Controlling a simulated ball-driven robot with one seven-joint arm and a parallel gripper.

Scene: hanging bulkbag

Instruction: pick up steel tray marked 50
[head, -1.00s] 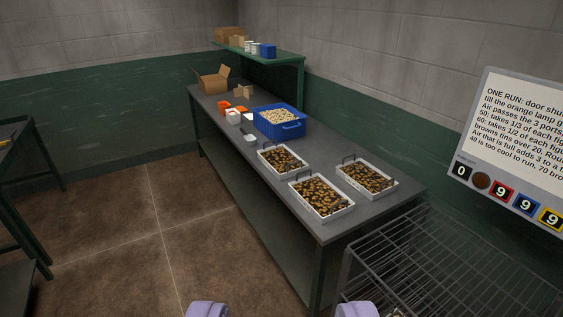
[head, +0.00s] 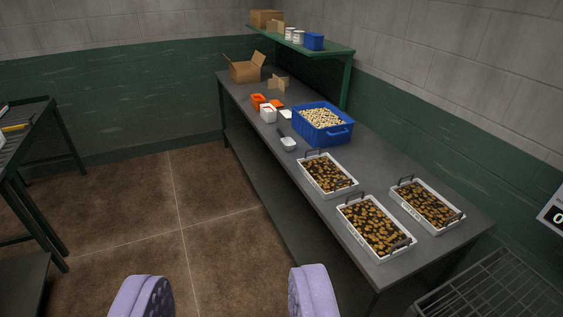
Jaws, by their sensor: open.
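Three light-rimmed steel trays with handles, filled with brown and dark pieces, sit on the grey bench: one at the left (head: 301,173), one nearest me (head: 345,232) and one at the right (head: 459,221). Small marks show on the near walls, but I cannot read a number, so I cannot tell which tray is marked 50. My gripper (head: 228,292) shows as two lilac pads at the bottom edge, wide apart and empty. It is in front of and left of the bench, well apart from the trays.
A blue crate (head: 303,133) of pale pieces, a scoop (head: 288,144), orange and white tubs and an open carton (head: 246,71) stand farther along the bench. A wire rack (head: 490,288) is at lower right, a dark table (head: 30,140) at left. The floor between is clear.

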